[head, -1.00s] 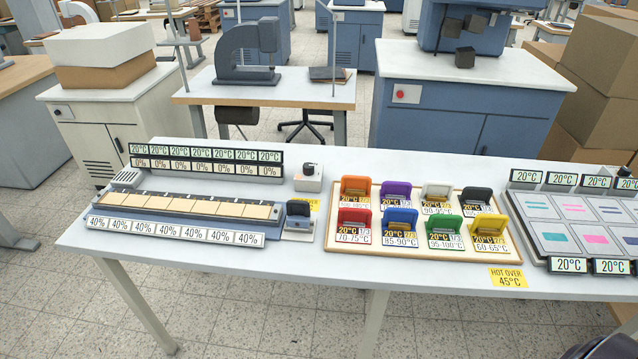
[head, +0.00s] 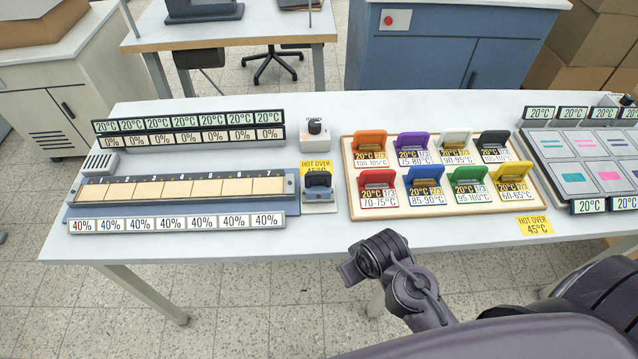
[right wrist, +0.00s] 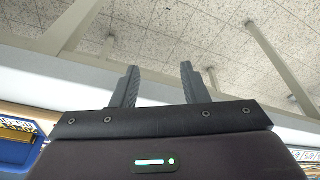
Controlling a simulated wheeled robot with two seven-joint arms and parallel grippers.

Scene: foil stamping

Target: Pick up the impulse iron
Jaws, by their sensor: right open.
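What looks like the impulse iron (head: 319,188), a small dark-handled block, sits upright on a grey base at the right end of the long strip fixture (head: 180,190). My right arm reaches in from the lower right of the head view. Its right gripper (head: 352,268) is in front of the table's front edge, below and right of the iron and apart from it. In the right wrist view the right gripper (right wrist: 158,80) has its two fingers apart with nothing between them. My left gripper is not in view.
A wooden-rimmed tray (head: 350,190) holds several coloured stamps. A dark knob box (head: 315,132) stands behind the iron. A panel with colour swatches (head: 540,150) is at the right.

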